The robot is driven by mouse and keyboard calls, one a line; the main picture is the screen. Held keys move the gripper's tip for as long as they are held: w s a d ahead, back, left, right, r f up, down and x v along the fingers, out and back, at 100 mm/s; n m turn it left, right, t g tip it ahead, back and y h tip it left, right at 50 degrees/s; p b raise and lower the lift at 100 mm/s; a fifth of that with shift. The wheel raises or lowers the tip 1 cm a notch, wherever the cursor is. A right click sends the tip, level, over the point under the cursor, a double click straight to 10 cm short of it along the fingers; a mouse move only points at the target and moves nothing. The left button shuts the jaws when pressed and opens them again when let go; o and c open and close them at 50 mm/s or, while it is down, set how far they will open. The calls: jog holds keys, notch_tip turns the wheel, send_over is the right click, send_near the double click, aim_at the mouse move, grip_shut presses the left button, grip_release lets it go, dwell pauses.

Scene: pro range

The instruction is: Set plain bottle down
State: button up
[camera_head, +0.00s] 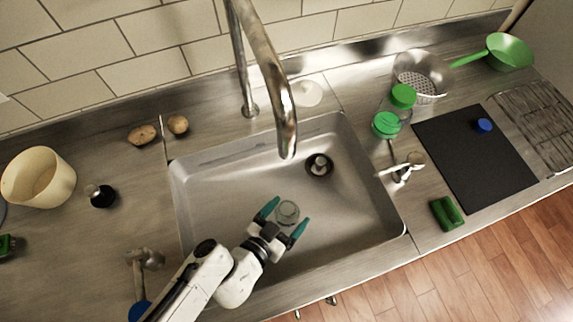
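A clear, round glass object (287,211), which looks like the plain bottle seen from above, is in the sink area. My gripper (291,210) reaches over the front of the sink (225,190). Its two teal fingers are spread, one on each side of the bottle. A small gap seems to show between the bottle and the fingers. The bottle's lower part is hidden, and I cannot tell its exact height over the sink floor.
The faucet (265,60) arches over the sink, with a drain (319,165) behind the gripper. Green-lidded jars (386,125), a metal colander (422,75) and a black board (470,170) are on the right. A cream bucket (40,178) and hammer (145,260) are left. The left counter has free room.

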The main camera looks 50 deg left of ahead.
aim_at(280, 224)
jog(key=shift+o, duration=0.5)
jog(key=shift+r, duration=0.1)
jog(key=shift+b+v, duration=0.6)
jog(key=shift+v, duration=3.15)
